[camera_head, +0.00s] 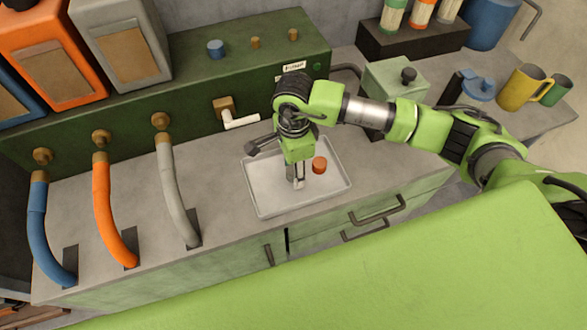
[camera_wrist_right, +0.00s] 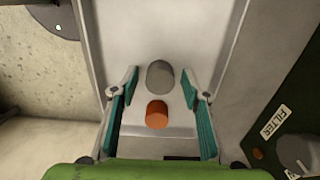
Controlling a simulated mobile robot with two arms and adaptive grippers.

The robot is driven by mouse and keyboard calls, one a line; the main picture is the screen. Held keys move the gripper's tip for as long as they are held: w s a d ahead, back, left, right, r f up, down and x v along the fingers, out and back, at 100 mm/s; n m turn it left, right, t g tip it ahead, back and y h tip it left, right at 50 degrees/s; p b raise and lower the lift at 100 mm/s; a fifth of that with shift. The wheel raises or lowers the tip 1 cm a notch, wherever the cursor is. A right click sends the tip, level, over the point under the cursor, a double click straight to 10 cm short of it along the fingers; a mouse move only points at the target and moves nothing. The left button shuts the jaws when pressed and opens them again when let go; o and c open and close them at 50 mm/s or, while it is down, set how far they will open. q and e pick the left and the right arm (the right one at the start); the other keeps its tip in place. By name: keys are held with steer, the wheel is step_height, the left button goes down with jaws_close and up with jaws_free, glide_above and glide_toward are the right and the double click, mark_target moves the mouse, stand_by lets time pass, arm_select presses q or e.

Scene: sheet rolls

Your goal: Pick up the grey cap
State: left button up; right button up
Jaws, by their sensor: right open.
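The grey cap (camera_wrist_right: 160,75) stands on the white tray (camera_wrist_right: 121,30) in the right wrist view, between the open fingers and near their tips. An orange cap (camera_wrist_right: 157,114) is close to it. My right gripper (camera_wrist_right: 161,84) is open and empty, its teal finger pads on either side of the caps. In the head view my right gripper (camera_head: 297,184) points down over the tray (camera_head: 262,205), and the orange cap (camera_head: 319,165) shows beside it. The grey cap is mostly or fully hidden there by the gripper. My left gripper is not in view.
A green panel (camera_head: 200,80) with a white-handled tap (camera_head: 240,122) stands behind the tray. Blue (camera_head: 38,230), orange (camera_head: 107,215) and grey (camera_head: 173,195) hoses rise at left. A pale green box (camera_head: 390,85), a yellow mug (camera_head: 520,88) and a blue jug (camera_head: 472,87) stand at right.

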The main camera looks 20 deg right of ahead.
mark_target(293, 171)
steer(key=c, duration=0.9)
steer(key=shift+r, duration=0.15)
steer(key=shift+w+r+b, duration=0.1)
steer(key=shift+r+b, duration=0.1)
steer(key=shift+b, duration=0.15)
step_height(293, 171, up, 3)
steer(key=shift+a+f+b, duration=0.1)
steer(key=shift+a+b, duration=0.05)
steer(key=shift+b, duration=0.55)
steer(key=s+a+r+b, duration=0.1)
steer(key=s+a+r, duration=0.1)
steer(key=s+r, duration=0.1)
steer(key=s+a+r+b, duration=0.1)
steer(key=s+a+r, duration=0.1)
steer(key=s, duration=0.3)
steer(key=s+a+r+b, duration=0.1)
steer(key=s+a+r, duration=0.2)
steer(key=s+r, duration=0.1)
steer(key=shift+a+r, duration=0.1)
steer(key=shift+r, duration=0.15)
